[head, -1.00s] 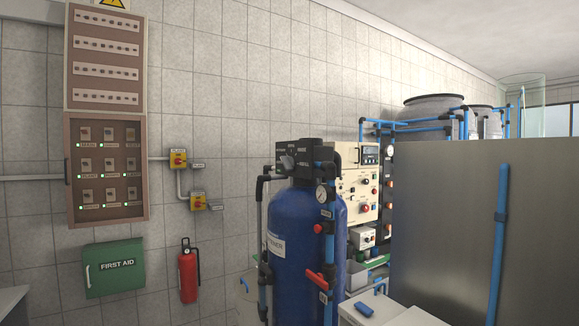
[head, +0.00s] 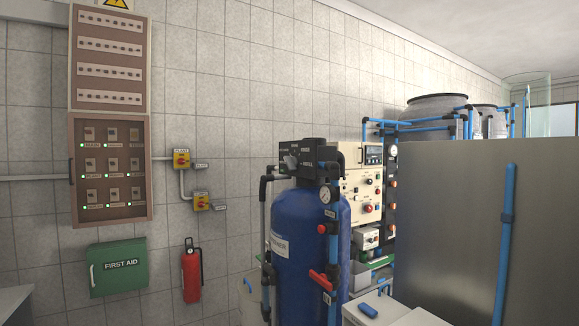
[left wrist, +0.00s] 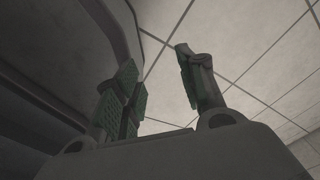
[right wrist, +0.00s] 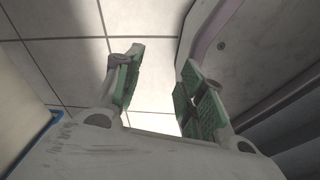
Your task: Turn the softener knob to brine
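The softener is a tall blue tank (head: 308,245) in the middle of the head view. A black valve head (head: 312,158) sits on top of it, and the grey softener knob (head: 290,162) is on the head's front left face. The labels around the knob are too small to read. Neither gripper shows in the head view. In the left wrist view my left gripper (left wrist: 158,85) is open with nothing between its green-padded fingers. In the right wrist view my right gripper (right wrist: 157,85) is open and empty too. Neither wrist view shows the knob.
Blue and black pipes, a gauge (head: 326,195) and a red valve handle (head: 321,280) stand at the tank's right side. A large metal panel (head: 460,230) fills the right. A fire extinguisher (head: 191,272) and first aid box (head: 118,266) hang on the left wall.

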